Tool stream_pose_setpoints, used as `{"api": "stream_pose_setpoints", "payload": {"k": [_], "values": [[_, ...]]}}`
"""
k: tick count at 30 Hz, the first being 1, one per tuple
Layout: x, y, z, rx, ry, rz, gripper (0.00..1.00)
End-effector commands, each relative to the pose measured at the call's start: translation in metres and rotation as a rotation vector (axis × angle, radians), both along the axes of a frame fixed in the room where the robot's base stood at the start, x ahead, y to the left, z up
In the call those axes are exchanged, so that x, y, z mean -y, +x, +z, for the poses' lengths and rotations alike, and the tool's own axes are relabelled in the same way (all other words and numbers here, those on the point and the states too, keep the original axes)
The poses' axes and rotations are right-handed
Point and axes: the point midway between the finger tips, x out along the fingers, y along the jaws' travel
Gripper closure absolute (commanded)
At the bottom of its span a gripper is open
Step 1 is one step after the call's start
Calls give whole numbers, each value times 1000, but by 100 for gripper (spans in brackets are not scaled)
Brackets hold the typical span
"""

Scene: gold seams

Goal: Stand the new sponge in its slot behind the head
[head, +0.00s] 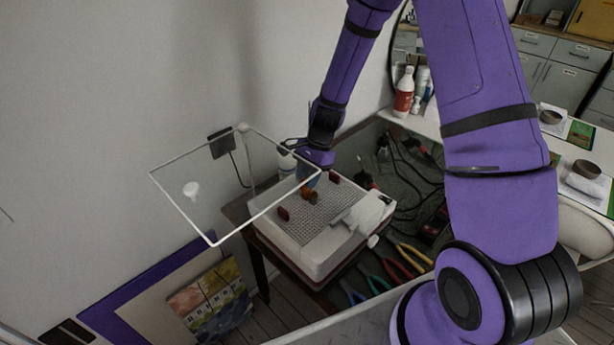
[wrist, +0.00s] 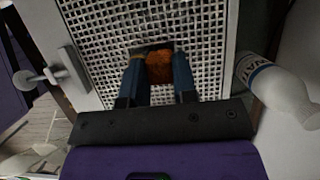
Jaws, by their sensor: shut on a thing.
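My gripper (head: 311,178) reaches down over the gridded top of a white box-shaped machine (head: 318,258). In the wrist view its two blue fingers (wrist: 159,76) are shut on the orange-brown sponge (wrist: 160,66). The sponge also shows as a small orange patch below the gripper in the head view (head: 307,192). A dark opening in the white grid (wrist: 112,35) shows around the sponge's far end. I cannot tell how far the sponge is into it. The head cannot be made out; the fingers and sponge cover that area.
A white bottle (wrist: 280,85) stands close at the right in the wrist view.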

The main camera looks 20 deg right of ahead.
Motion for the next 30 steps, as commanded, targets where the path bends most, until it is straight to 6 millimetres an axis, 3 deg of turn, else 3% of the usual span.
{"api": "stream_pose_setpoints", "payload": {"k": [30], "values": [[0,0,-10,0,0,0,95]]}}
